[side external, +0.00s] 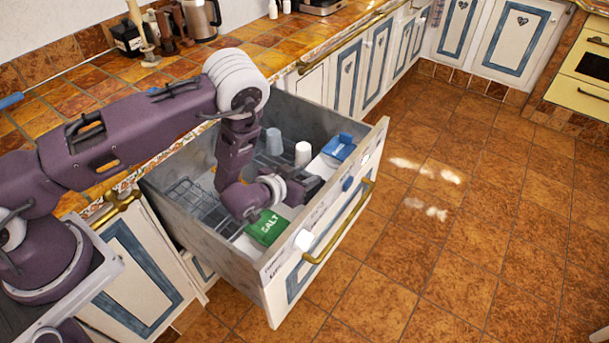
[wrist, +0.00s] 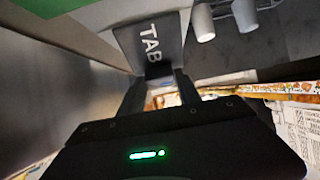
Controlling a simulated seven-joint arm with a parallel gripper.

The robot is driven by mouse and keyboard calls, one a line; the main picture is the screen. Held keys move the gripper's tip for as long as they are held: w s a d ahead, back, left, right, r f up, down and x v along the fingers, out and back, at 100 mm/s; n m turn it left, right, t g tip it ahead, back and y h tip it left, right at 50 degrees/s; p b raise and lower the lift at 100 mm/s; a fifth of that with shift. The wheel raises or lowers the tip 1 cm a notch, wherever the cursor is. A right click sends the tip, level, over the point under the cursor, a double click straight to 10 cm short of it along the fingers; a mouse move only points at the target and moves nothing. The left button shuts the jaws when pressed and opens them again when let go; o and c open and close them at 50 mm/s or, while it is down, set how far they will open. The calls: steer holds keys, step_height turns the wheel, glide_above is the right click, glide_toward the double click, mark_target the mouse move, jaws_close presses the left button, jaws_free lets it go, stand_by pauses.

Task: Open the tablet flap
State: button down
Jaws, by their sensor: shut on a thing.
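The tablet flap (wrist: 152,42) is a dark grey panel with white letters "TAB" in the wrist view. It looks tilted, and the rest of its lettering is cut off or hidden. My gripper (wrist: 160,78) is shut on the flap's near edge, with one finger on each side. In the side view my gripper (side external: 308,186) is low inside the open drawer, by its front panel. There my wrist and gripper hide the flap.
The pulled-out drawer (side external: 335,205) has walls around my gripper. A green "SALT" lid (side external: 267,227) lies just left, a wire rack (side external: 195,198) further left. Two cups (side external: 303,154) and a blue container (side external: 338,147) stand behind. The floor beyond the drawer is clear.

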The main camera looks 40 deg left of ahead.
steer(key=c, duration=0.8)
jaws_free()
steer(key=shift+c, duration=0.2)
steer(key=v, duration=0.7)
